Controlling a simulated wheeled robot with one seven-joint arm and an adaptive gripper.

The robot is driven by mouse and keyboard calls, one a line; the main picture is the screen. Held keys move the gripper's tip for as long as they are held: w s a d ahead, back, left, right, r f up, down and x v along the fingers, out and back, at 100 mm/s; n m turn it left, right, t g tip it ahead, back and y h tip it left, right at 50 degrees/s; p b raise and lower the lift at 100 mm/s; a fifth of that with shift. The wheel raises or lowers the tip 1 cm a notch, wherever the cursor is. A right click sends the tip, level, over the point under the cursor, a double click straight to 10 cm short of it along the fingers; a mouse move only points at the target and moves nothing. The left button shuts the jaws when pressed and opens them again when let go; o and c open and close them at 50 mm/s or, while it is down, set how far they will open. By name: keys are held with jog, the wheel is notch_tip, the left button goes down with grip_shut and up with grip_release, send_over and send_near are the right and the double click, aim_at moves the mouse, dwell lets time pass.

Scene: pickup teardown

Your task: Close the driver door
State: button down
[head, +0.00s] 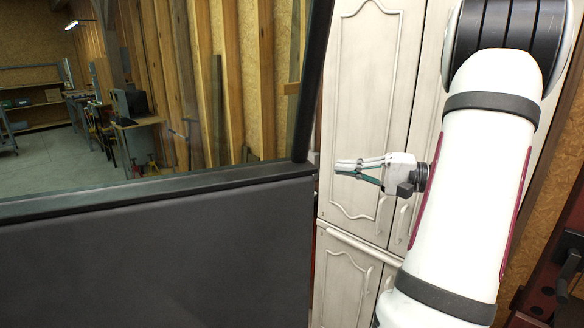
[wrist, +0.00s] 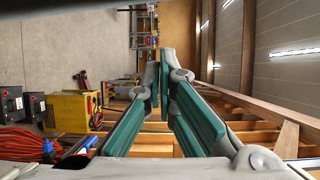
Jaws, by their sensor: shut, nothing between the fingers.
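The driver door (head: 160,245) fills the left and lower part of the head view, a dark grey panel with a window above it. Its window glass (head: 150,100) is clear and shows the workshop behind. The door's edge ends near the middle of the picture. My gripper (head: 340,168) is just right of that edge, at about the height of the window sill, pointing left. Whether it touches the door cannot be told. In the wrist view my gripper (wrist: 162,70) has its fingertips together with nothing between them. The door is not recognisable in the wrist view.
A white panelled cabinet (head: 365,50) stands behind my gripper. A dark red structure (head: 550,275) is at the lower right. In the wrist view, a yellow machine (wrist: 70,110) and orange cables (wrist: 25,143) lie on the left. Open floor (wrist: 75,40) shows at the upper left.

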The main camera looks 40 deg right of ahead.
jog(key=w+a+p, duration=0.3)
jog(key=w+a, duration=0.2)
jog(key=a, duration=0.1)
jog(key=shift+w, duration=0.25)
dwell(0.3)
jog(key=shift+a, duration=0.1)
